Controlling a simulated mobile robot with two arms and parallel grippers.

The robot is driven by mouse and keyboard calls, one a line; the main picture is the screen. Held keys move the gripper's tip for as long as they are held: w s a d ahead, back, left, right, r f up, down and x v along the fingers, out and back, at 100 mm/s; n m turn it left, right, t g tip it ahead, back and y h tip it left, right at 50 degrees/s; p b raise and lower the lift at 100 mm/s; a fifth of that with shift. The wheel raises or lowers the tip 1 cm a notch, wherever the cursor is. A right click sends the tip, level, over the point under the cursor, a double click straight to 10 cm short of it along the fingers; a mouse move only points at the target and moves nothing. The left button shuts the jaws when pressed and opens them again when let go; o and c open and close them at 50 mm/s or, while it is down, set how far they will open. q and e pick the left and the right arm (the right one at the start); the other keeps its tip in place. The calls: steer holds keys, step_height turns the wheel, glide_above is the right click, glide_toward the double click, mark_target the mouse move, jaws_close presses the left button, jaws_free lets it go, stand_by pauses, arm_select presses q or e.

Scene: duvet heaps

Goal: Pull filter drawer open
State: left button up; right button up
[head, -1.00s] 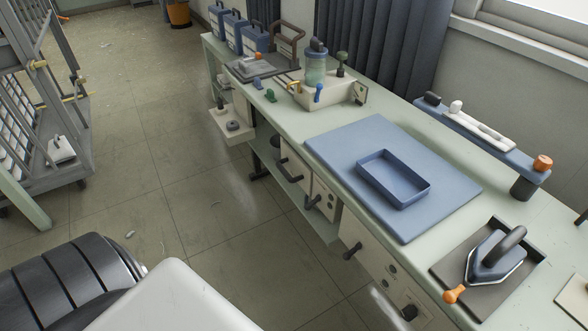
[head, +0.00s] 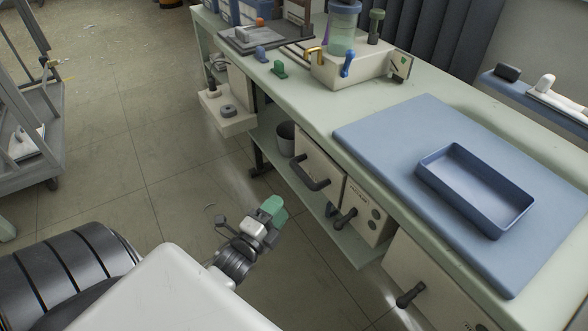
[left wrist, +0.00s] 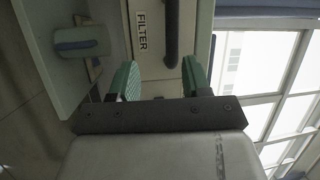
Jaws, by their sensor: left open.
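The filter drawer (left wrist: 152,62) is a pale front under the bench, marked FILTER, with a dark bar handle (left wrist: 172,35) in the left wrist view. In the head view it appears to be the bench drawer (head: 322,160) with the long dark handle (head: 316,184); its label is not readable there. My left gripper (head: 276,210) has green fingers and stands over the floor, left of and in front of that drawer. In the left wrist view my left gripper (left wrist: 158,72) is open and empty. The handle lies ahead between its fingers, apart from them. My right gripper is not visible.
Further units with dark handles (head: 346,218) (head: 410,295) sit along the bench front. A grey bucket (head: 286,138) stands on the lower shelf. A blue tray (head: 476,190) lies on a blue mat (head: 385,120) on top. A low cream platform (head: 226,118) juts out farther along.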

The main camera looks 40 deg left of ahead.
mark_target(302, 175)
arm_select(q)
steer(key=shift+m, duration=0.3)
steer(key=w+r, duration=0.1)
steer(key=w, duration=0.2)
steer(key=w+r, duration=0.1)
steer(key=w, duration=0.2)
steer(key=w+r, duration=0.1)
steer(key=w, duration=0.3)
steer(key=shift+r+b, duration=0.15)
steer(key=shift+b, duration=0.2)
steer(key=shift+w, duration=0.35)
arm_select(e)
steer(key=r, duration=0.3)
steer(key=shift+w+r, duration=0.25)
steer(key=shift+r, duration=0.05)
arm_select(q)
steer(key=shift+c, duration=0.4)
jaws_close()
